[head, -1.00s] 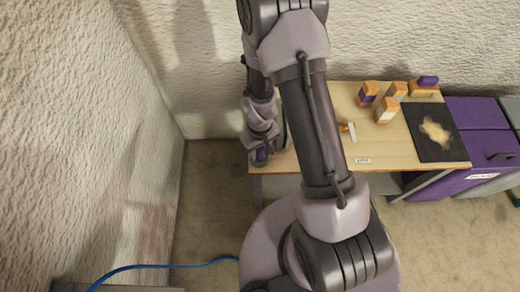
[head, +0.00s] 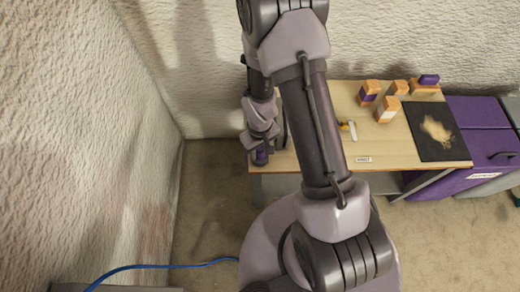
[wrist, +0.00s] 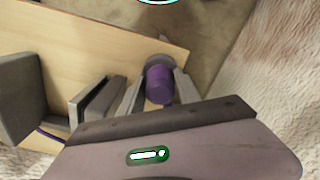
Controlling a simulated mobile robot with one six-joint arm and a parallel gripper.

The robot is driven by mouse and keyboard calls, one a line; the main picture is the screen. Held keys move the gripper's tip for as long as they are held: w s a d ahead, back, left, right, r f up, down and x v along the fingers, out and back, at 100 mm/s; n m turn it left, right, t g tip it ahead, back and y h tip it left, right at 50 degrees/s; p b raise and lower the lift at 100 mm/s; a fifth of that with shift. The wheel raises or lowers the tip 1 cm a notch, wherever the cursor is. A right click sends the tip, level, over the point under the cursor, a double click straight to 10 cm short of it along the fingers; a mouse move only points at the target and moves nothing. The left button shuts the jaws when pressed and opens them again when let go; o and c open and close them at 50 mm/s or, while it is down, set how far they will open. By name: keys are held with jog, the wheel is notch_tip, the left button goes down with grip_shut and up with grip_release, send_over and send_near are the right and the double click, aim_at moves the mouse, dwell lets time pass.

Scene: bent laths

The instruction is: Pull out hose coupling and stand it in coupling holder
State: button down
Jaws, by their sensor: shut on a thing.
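The hose coupling, a purple cylinder (wrist: 159,86), sits between the two grey fingers of my gripper (wrist: 160,90) in the wrist view. The gripper is shut on it. A round grey part (wrist: 158,60) shows at the coupling's far end, by the table's edge; I cannot tell whether it is part of the coupling or a holder around it. In the head view a bit of purple (head: 260,155) shows at the end of my arm, at the table's left front corner. My arm hides much of that area.
The pale wooden table (head: 390,160) bears several wood-coloured blocks, a small yellow-and-white item (head: 348,130) and a black mat (head: 455,148) with a tan patch. Grey slabs (wrist: 20,80) stand left of my gripper in the wrist view. A purple cabinet (head: 480,125) stands right; a blue hose (head: 150,266) lies low left.

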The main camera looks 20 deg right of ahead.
jog(key=shift+f, duration=0.15)
jog(key=shift+c, duration=1.4)
grip_release()
jog(key=shift+r+p, duration=2.7)
jog(key=shift+r, duration=1.1)
